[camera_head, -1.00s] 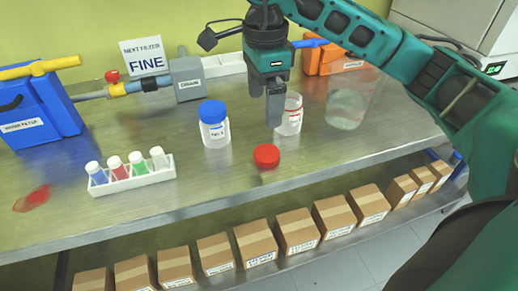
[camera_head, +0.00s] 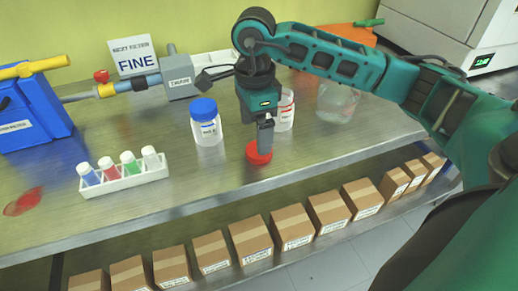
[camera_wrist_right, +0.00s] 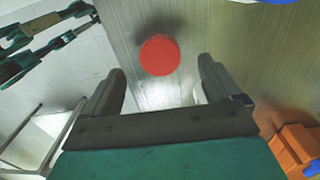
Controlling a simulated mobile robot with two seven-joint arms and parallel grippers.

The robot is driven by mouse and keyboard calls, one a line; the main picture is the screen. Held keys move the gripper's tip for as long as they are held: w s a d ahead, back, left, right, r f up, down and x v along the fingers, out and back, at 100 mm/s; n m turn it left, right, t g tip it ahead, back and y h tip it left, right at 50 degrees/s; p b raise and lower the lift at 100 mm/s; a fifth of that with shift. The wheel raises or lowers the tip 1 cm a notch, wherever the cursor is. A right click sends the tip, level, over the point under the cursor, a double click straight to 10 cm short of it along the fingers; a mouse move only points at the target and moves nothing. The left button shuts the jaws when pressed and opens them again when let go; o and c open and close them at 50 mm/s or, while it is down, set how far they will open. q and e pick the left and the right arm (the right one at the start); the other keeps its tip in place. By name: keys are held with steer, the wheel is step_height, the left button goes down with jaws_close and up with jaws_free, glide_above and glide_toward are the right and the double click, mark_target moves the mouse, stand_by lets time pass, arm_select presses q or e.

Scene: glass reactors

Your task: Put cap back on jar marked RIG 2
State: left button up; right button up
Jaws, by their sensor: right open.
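A red cap (camera_head: 258,153) lies on the metal bench near its front edge. It also shows in the right wrist view (camera_wrist_right: 160,55), just beyond and between the fingers. A clear jar with a red ring and red marking (camera_head: 284,111) stands behind it, uncapped and partly hidden by my right gripper. A blue-capped jar (camera_head: 207,122) stands to the left; its label is too small to read surely. My right gripper (camera_head: 265,142) is open, pointing down over the red cap; it also shows in the wrist view (camera_wrist_right: 162,88), with nothing between its fingers.
A white rack (camera_head: 125,178) of small capped vials stands at the left, by a red stain (camera_head: 24,201). A glass beaker (camera_head: 337,102) stands right of the jars. Boxes (camera_head: 251,238) line the lower shelf.

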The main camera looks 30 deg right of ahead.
step_height(320, 180, down, 5)
steer(key=shift+f, duration=0.1)
stand_by(0.4)
steer(key=c, duration=1.1)
